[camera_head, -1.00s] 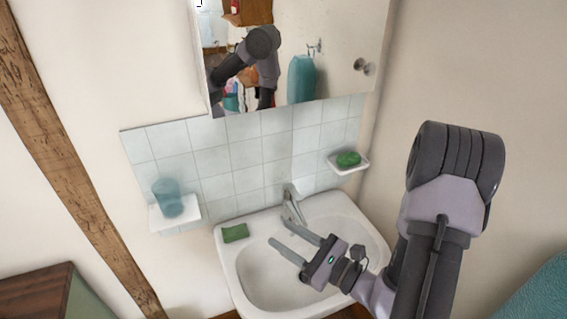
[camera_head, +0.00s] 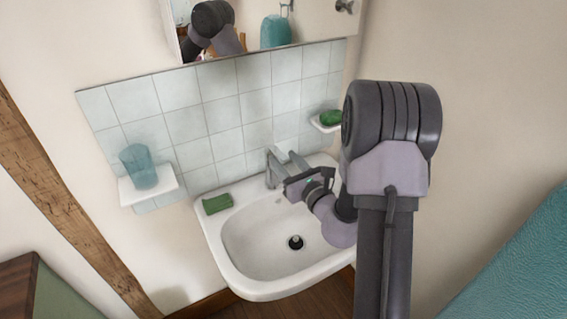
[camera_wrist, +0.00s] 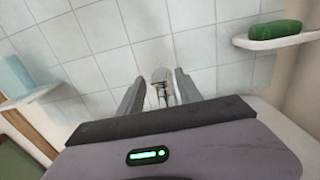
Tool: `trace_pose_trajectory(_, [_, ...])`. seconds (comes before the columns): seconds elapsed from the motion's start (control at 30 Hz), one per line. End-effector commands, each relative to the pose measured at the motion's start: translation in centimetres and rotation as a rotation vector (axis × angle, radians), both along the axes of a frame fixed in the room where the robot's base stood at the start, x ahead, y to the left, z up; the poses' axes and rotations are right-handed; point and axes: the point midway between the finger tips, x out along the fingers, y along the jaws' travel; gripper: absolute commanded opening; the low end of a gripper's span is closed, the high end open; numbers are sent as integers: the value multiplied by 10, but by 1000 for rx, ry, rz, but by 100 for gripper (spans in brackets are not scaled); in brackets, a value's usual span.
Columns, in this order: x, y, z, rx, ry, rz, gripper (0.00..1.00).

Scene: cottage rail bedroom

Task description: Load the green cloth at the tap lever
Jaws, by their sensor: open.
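The green cloth (camera_head: 217,204) lies as a small folded block on the back left rim of the white sink (camera_head: 213,232). It does not show in the wrist view. The grey metal tap (camera_wrist: 161,80) stands at the back of the sink; in the wrist view it shows between my fingertips. My gripper (camera_head: 281,162) is open and empty over the back of the basin, to the right of the cloth. In the wrist view its two fingers (camera_wrist: 159,90) point at the tap and tiles. Whether they touch the tap lever, I cannot tell.
A blue cup (camera_head: 138,166) stands on a white wall shelf (camera_head: 160,187) at left. A green soap (camera_head: 331,118) sits on a white dish (camera_head: 318,125) at right. A mirror cabinet (camera_head: 322,24) hangs above the tiles. The front basin is clear.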

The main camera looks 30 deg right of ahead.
Motion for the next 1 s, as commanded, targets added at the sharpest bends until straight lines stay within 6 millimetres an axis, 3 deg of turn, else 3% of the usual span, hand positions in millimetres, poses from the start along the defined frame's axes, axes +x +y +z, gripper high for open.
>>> trace_pose_trajectory(0.13, [12, 1, 0, 0, 0, 1, 42])
trace_pose_trajectory(0.4, [14, 1, 0, 1, 1, 0, 42])
trace_pose_trajectory(0.6, [14, 1, -1, 1, 1, 0, 3])
trace_pose_trajectory(0.63, [14, 1, -1, 1, 1, 0, 0])
trace_pose_trajectory(1.0, [14, 1, -1, 1, 1, 0, 0])
